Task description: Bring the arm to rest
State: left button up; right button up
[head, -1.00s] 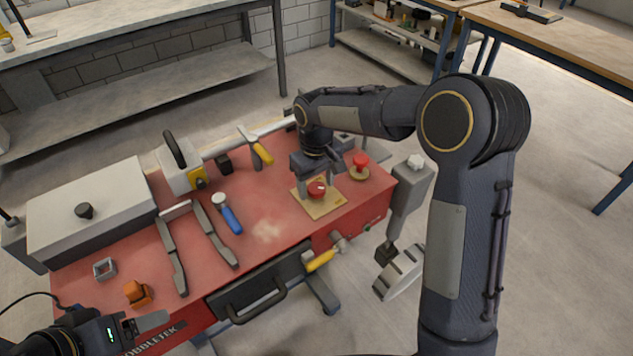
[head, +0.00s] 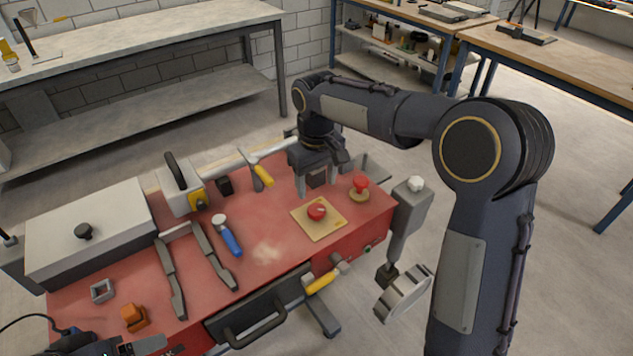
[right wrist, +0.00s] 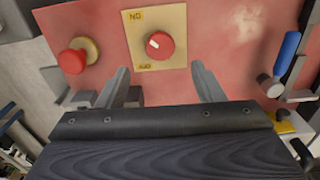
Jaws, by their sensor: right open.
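My right gripper (head: 318,184) is open and empty, raised above the red bench behind the red rotary knob (head: 316,210). The knob sits on a square tan plate (head: 334,221) and has a white mark. In the right wrist view the knob (right wrist: 160,45) shows beyond and between the spread fingers (right wrist: 161,68), clear of both. My right arm reaches in from the right of the head view, bent at the elbow.
A red mushroom button (head: 360,184) stands right of the plate. A blue-handled tool (head: 229,238), a grey U-shaped frame (head: 170,275), a grey box (head: 90,230) and an orange block (head: 134,317) are on the bench. Open floor lies beyond.

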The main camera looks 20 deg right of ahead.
jog(key=s+d+r+m+t+y, duration=0.2)
jog(key=s+d, duration=0.2)
jog(key=s, duration=0.6)
jog(key=s+d+r+m+t+y, duration=0.1)
jog(key=s+d+r+m+t, duration=0.2)
jog(key=s, duration=0.8)
jog(key=s+a+f, duration=0.1)
jog(key=s+f, duration=0.3)
jog(key=s, duration=0.3)
jog(key=shift+s+f+m+t+y, duration=0.15)
jog(key=shift+m+t+y, duration=0.15)
jog(key=shift+y, duration=0.1)
